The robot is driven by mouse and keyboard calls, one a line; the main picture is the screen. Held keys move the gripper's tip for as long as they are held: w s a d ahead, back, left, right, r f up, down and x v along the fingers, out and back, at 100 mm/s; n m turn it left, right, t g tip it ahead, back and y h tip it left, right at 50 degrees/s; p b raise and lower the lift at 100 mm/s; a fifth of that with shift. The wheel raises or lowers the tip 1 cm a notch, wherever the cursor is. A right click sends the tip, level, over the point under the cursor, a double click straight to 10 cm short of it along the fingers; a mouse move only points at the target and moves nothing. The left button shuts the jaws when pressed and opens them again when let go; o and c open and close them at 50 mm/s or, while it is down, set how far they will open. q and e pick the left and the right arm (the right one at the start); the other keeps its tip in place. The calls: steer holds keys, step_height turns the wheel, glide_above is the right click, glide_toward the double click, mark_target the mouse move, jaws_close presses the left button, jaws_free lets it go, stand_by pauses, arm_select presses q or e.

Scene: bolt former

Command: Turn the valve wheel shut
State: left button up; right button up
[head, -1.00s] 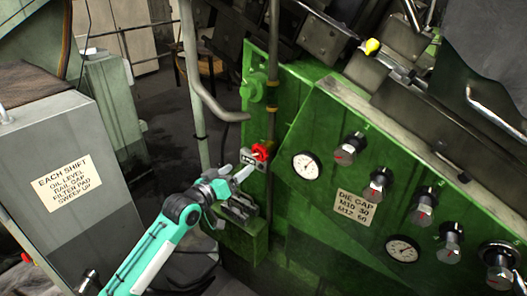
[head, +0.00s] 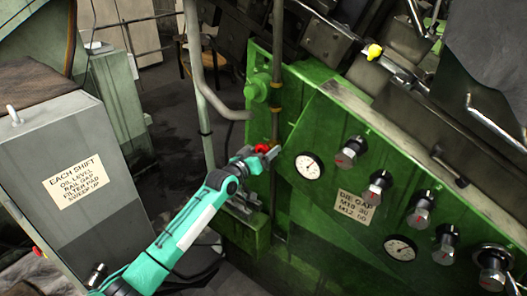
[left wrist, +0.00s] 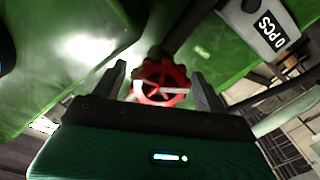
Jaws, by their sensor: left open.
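The red valve wheel (head: 262,148) is on the green machine, low on a vertical pipe, in the head view. It also shows in the left wrist view (left wrist: 162,84), where its spokes and rim are clear. My left gripper (head: 268,156) is at the wheel in the head view and partly covers it. In the left wrist view my left gripper (left wrist: 160,88) is open, with one finger on each side of the wheel and a gap on both sides. I cannot tell how deep the wheel sits between the fingers. My right gripper is not in view.
The green machine panel (head: 300,215) carries gauges (head: 309,166) and several knobs (head: 351,151) right of the wheel. A grey pipe (head: 200,80) stands to the left. A grey cabinet (head: 90,235) is at the far left.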

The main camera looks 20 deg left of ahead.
arm_select(q)
steer(key=c, duration=1)
